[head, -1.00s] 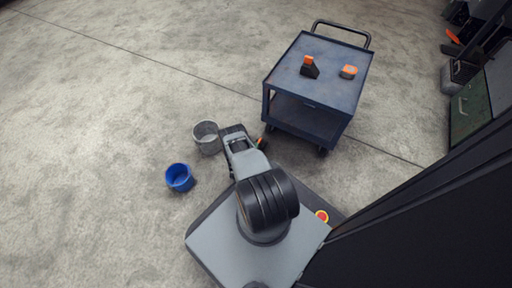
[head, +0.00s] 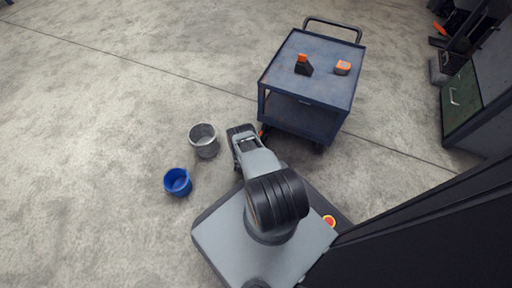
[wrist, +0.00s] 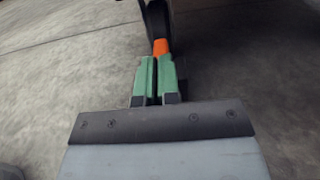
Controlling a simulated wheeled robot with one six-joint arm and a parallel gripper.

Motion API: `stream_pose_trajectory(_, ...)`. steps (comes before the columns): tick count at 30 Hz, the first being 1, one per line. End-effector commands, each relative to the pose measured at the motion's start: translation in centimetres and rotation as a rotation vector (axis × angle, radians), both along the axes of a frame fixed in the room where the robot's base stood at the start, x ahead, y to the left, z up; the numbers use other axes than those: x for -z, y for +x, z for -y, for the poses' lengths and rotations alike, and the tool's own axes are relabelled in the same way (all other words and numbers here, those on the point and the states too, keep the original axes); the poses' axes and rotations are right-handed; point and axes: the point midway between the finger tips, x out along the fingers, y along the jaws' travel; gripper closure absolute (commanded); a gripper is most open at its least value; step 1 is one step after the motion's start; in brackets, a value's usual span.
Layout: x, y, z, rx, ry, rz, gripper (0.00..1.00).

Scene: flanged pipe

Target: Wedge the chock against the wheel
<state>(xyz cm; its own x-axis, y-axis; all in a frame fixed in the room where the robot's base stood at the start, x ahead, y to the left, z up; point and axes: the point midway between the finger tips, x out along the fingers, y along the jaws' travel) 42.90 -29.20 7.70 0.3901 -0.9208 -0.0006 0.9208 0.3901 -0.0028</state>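The orange chock (wrist: 161,47) shows at the tips of my gripper's green fingers (wrist: 158,75) in the wrist view. The fingers are close together and appear shut on it; their grip hides part of it. Just beyond the chock is a dark wheel (wrist: 158,18) under the cart; I cannot tell whether they touch. In the head view my gripper (head: 243,130) is low by the cart's near left corner, with a sliver of orange beside it. The blue cart (head: 303,102) stands upright at the upper right.
A black and orange item (head: 303,66) and an orange and grey item (head: 343,68) rest on the cart top. Floor at left is clear.

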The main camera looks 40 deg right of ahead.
Motion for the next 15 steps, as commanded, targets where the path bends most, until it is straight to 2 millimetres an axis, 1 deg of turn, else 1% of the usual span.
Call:
stream_pose_trajectory(5,-0.1,0.2,0.2,0.002,0.001,0.006,1.0)
stream_pose_trajectory(8,-0.1,0.0,-0.2,0.001,0.001,0.005,1.0)
stream_pose_trajectory(11,-0.1,-0.4,-1.3,0.001,0.002,0.004,1.0)
stream_pose_trajectory(15,-0.1,-1.2,-3.7,0.003,0.0,0.0,1.0)
